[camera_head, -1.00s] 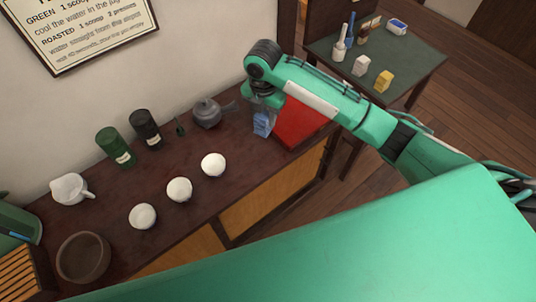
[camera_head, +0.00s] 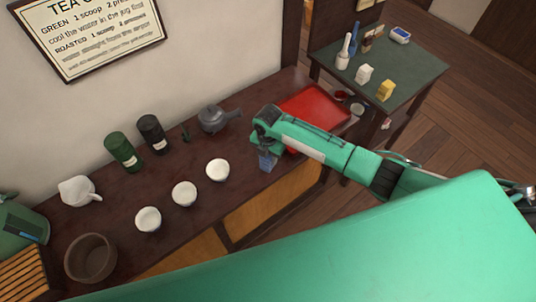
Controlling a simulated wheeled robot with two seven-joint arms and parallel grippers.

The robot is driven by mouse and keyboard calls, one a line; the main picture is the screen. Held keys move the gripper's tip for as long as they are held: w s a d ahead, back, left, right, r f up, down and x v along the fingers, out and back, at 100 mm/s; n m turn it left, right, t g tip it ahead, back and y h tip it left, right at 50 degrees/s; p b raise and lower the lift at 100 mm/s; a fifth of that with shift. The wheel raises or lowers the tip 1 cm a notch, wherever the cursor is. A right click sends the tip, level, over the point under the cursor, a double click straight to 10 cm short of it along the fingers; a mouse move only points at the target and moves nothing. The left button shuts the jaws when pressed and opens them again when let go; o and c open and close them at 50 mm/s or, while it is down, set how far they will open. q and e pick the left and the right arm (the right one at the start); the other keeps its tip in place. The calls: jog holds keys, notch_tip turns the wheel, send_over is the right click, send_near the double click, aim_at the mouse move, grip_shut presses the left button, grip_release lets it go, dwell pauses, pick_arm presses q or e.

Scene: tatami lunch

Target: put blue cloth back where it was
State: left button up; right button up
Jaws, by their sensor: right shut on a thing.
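The blue cloth (camera_head: 267,160) hangs folded and small below my right gripper (camera_head: 265,148), near the front edge of the dark wooden counter (camera_head: 110,205). My right gripper is shut on it; the fingers are mostly hidden under my green wrist. I cannot tell whether the cloth touches the counter. A red tray (camera_head: 315,104) lies at the counter's right end, just right of and behind the gripper, partly covered by my forearm. My left gripper is not in view.
A grey teapot (camera_head: 214,118), a green canister (camera_head: 122,151) and a black canister (camera_head: 152,133) stand along the wall. Three white cups (camera_head: 184,193) stand in a row left of the gripper. A white jug (camera_head: 77,190) and a brown bowl (camera_head: 91,258) stand further left.

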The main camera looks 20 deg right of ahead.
jog(key=shift+f, duration=0.2)
jog(key=o, duration=0.9)
jog(key=shift+r, duration=0.15)
notch_tip(320, 180, up, 12)
jog(key=shift+r+b, duration=0.1)
jog(key=shift+b, duration=0.7)
